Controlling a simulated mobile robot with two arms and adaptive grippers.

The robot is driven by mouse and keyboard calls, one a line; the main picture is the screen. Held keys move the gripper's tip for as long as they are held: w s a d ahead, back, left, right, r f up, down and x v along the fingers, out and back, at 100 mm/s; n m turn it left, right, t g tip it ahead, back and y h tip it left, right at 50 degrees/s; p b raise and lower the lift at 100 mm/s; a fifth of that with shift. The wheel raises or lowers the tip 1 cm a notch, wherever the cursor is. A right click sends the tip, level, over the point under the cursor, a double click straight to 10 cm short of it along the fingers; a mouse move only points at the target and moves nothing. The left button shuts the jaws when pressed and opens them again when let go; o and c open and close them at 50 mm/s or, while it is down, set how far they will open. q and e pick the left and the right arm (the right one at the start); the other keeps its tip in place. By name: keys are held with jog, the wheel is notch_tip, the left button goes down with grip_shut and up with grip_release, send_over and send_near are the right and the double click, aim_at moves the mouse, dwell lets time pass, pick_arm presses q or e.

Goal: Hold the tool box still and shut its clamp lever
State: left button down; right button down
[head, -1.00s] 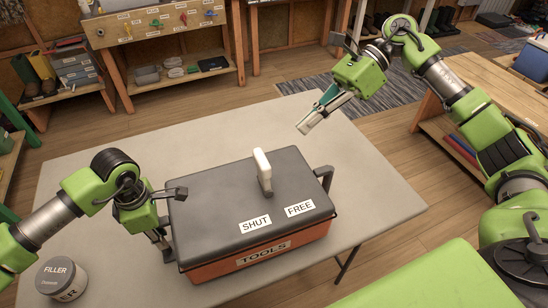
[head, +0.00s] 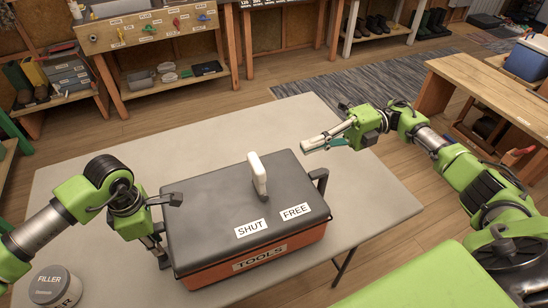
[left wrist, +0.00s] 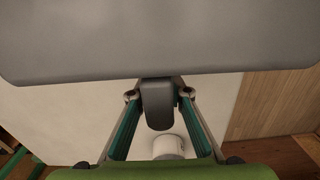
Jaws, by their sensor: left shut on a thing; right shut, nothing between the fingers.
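The tool box (head: 205,260) is orange with a dark grey lid (head: 205,205) and stands on the table. Its white clamp lever (head: 258,175) stands nearly upright on the lid, behind the SHUT label (head: 251,228) and the FREE label (head: 295,211). My left gripper (head: 161,250) is at the box's left end. In the left wrist view its fingers are shut on the dark side handle (left wrist: 158,104). My right gripper (head: 306,146) is shut and empty, pointing left, above and behind the box's right side, apart from the lever. A second side handle (head: 320,180) is at the right end.
A filler tub (head: 58,287) stands at the table's front left; a white tub also shows in the left wrist view (left wrist: 168,146). The grey table (head: 375,200) is bare right of the box. A wooden bench (head: 480,80) is at the right, with shelves behind.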

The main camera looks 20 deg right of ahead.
send_near(254, 163)
jog(key=a, duration=0.1)
jog(key=a+f, duration=0.1)
jog(key=a, duration=0.3)
jog(key=shift+w+a+f, duration=0.15)
jog(key=shift+a+f, duration=0.05)
jog(key=shift+f, duration=0.05)
jog(key=shift+a+r+h, duration=0.15)
jog(key=shift+a+h, duration=0.2)
jog(key=shift+h, duration=0.15)
jog(key=shift+a+r+h, duration=0.2)
jog(key=shift+a+h, duration=0.8)
jog(key=shift+a, duration=0.05)
pick_arm(q)
jog(key=shift+d+r, duration=0.1)
pick_arm(e)
jog(key=shift+a, duration=1.2)
pick_arm(q)
jog(key=shift+d, duration=0.15)
